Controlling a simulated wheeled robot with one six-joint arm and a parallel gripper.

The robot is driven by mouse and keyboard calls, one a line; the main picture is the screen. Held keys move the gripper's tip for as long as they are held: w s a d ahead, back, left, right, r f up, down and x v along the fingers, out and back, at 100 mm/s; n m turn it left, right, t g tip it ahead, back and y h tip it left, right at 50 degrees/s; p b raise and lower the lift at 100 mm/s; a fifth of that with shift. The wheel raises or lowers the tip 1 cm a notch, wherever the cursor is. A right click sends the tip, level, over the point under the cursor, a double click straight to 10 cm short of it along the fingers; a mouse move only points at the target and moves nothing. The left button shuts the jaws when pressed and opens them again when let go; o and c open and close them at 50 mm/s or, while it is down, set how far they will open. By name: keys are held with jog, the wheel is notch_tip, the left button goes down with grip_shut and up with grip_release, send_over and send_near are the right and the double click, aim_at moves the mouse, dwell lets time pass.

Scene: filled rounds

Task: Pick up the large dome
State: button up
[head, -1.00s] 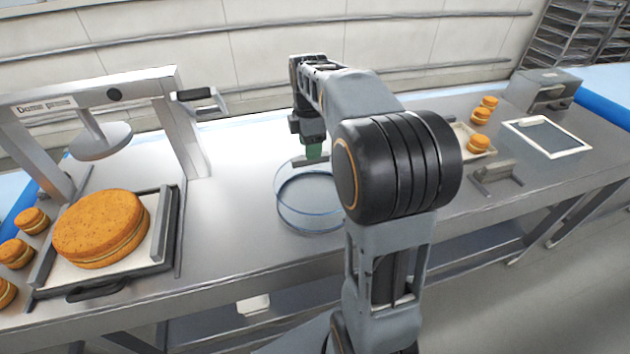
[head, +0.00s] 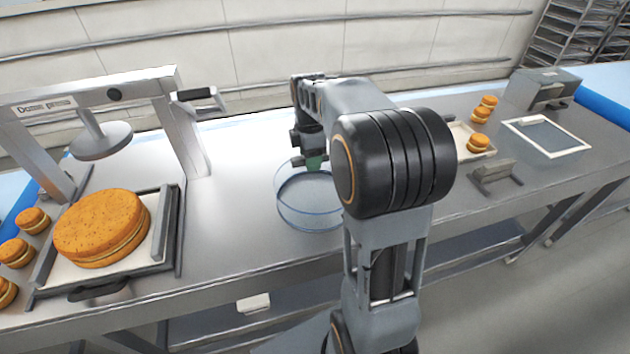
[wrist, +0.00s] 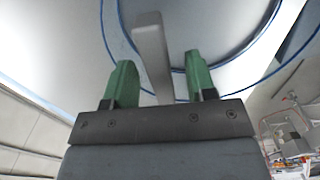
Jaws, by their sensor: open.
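The large dome (head: 306,217) is a clear round shell with blue edges, standing on the steel counter in the middle of the head view. In the wrist view its blue-edged rings (wrist: 262,58) curve across the top, and a grey bar-like handle (wrist: 151,45) shows. My gripper (head: 314,163) is over the far part of the dome, partly hidden by my arm. In the wrist view my gripper (wrist: 157,68) is open, its green fingertips on either side of the handle with gaps showing. Whether the fingertips are low enough around the handle is hard to tell.
A dome press (head: 90,105) stands at the left, with a big filled cake (head: 98,225) on a tray beneath it. Small filled rounds (head: 15,253) sit at the far left. A white-framed panel (head: 547,136) and a grey box (head: 541,88) are at the right.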

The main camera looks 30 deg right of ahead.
jog(key=shift+c, duration=0.5)
grip_shut()
jog(key=shift+r, duration=0.1)
